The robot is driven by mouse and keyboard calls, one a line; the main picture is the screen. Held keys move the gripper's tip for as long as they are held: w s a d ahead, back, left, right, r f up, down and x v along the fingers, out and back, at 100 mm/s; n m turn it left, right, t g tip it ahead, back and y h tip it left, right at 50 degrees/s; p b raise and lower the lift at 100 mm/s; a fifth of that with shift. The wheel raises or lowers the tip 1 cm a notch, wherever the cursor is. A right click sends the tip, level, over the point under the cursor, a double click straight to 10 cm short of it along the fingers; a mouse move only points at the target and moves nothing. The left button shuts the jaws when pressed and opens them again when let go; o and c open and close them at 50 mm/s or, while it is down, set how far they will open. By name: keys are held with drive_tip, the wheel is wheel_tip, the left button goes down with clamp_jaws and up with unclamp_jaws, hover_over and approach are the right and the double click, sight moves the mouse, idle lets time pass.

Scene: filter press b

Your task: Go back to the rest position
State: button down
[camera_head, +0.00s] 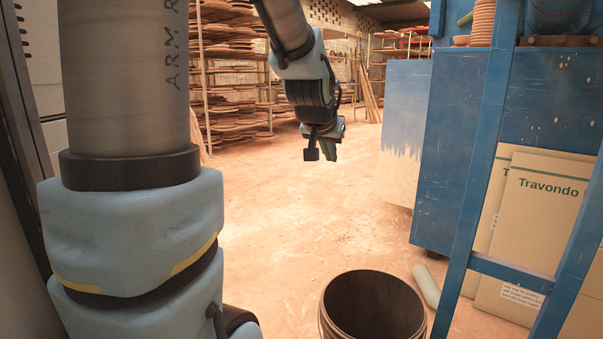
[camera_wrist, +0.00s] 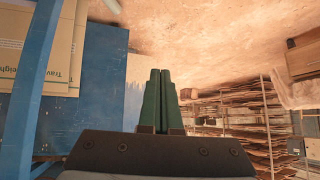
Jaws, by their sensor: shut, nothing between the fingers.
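My gripper (camera_head: 322,151) hangs in mid-air at the upper middle of the head view, with clear floor below and behind it. In the wrist view, its two green fingers (camera_wrist: 160,75) are together, with nothing between them. It touches nothing that I can see. My arm comes down from the top left in the head view.
A blue metal frame (camera_head: 480,170) stands on the right, with cardboard boxes (camera_head: 538,225) labelled Travondo behind it. An open bucket (camera_head: 330,322) stands on the floor at the bottom. Racks of boards (camera_head: 230,75) line the back left. The middle floor is clear.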

drive_tip(key=s+a+f+n+g+y, duration=0.35)
drive_tip(key=s+a+f+g, duration=0.35)
drive_tip(key=s+a+f, duration=0.8)
wheel_tip(320, 180, up, 28)
drive_tip(key=s+d+p, duration=0.1)
drive_tip(key=p, duration=2.7)
drive_tip(key=shift+s+d+h+p, duration=0.35)
drive_tip(key=shift+s+p, duration=0.05)
drive_tip(key=shift+f, duration=0.1)
